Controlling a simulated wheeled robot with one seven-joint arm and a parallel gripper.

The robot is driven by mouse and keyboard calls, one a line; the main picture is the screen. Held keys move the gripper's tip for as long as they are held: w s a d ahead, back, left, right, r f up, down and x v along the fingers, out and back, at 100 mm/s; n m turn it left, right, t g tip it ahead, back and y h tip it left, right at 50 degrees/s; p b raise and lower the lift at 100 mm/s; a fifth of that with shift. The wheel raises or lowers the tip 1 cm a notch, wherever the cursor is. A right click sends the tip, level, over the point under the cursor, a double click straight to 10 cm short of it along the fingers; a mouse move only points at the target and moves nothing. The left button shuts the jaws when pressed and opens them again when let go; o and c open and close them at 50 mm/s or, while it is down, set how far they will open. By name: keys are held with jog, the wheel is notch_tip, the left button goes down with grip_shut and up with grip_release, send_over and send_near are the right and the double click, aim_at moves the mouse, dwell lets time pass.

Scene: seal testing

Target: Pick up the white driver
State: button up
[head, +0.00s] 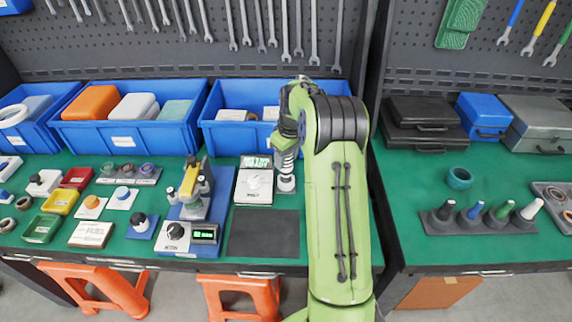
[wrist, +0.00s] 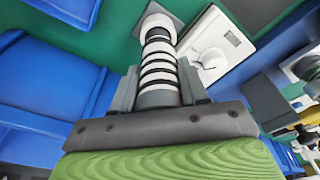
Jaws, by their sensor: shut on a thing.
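The white driver (wrist: 159,62), an upright white cylinder with black rings, is between the two fingers of my gripper (wrist: 157,92) in the wrist view. The fingers are shut on its ringed body. Its far end meets a small grey square base (wrist: 143,24); I cannot tell whether it is lifted clear of it. In the head view the driver (head: 286,170) shows below my gripper (head: 287,146), just right of a white scale-like device. My arm hides what lies to its right.
The white device (head: 254,184) stands close beside the driver, with a dark mat (head: 264,234) in front. Blue bins (head: 140,133) line the back. A yellow-and-blue test stand (head: 195,195) is to the left. A rack (head: 480,219) of coloured-tip tools is on the right table.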

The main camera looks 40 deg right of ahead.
jog(key=shift+c, duration=0.7)
notch_tip(320, 180, up, 10)
jog(key=p, duration=0.2)
jog(key=shift+r+p, duration=0.1)
jog(key=shift+p, duration=0.3)
grip_shut()
